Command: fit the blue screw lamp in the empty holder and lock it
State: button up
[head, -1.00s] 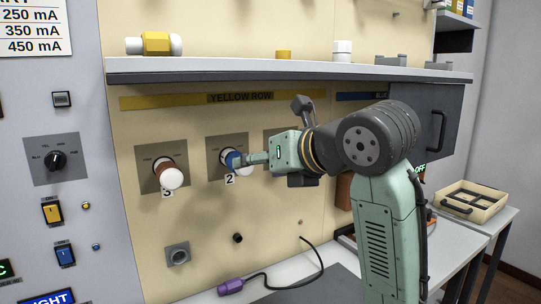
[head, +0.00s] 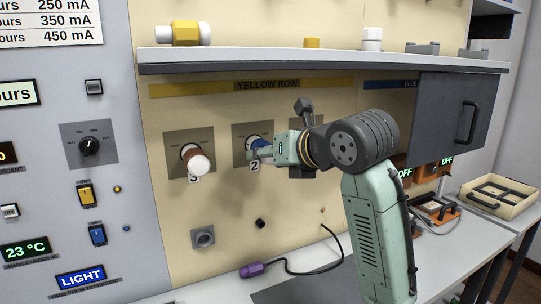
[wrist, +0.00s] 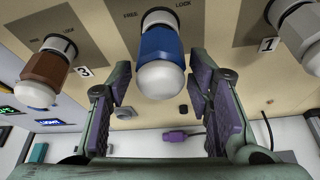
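The blue screw lamp (wrist: 161,52), a blue collar with a white dome, sits in the holder marked 2 (head: 239,137) in the yellow row. In the head view only part of its blue collar (head: 259,141) shows behind my gripper. My gripper (wrist: 160,112) is open, with its purple-padded fingers on either side of the space below the lamp in the wrist view. A gap shows between the fingers and the lamp. FREE and LOCK are printed on the plate above it, but I cannot tell which way the lamp is turned.
A brown lamp (head: 196,164) sits in holder 3 to the left. A grey-white lamp (wrist: 297,35) is in holder 1 to the right. A shelf (head: 330,65) juts out above the row. A purple plug (head: 252,270) and cable lie on the bench below.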

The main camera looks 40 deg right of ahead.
jog(key=c, duration=0.9)
jog(key=shift+m+t+y, duration=0.4)
jog(key=shift+m+y, duration=0.5)
jog(key=shift+m, duration=0.2)
jog(key=shift+c, duration=0.2)
jog(key=shift+w, duration=0.1)
jog(key=shift+m, duration=0.4)
jog(key=shift+r+m+t+y, duration=0.15)
jog(key=shift+m+t+y, duration=0.35)
jog(key=shift+m, duration=0.4)
jog(key=shift+w+m+y, duration=0.15)
jog(key=shift+m+y, duration=0.25)
jog(key=shift+m+t+y, duration=0.3)
jog(key=shift+m, duration=0.5)
grip_shut()
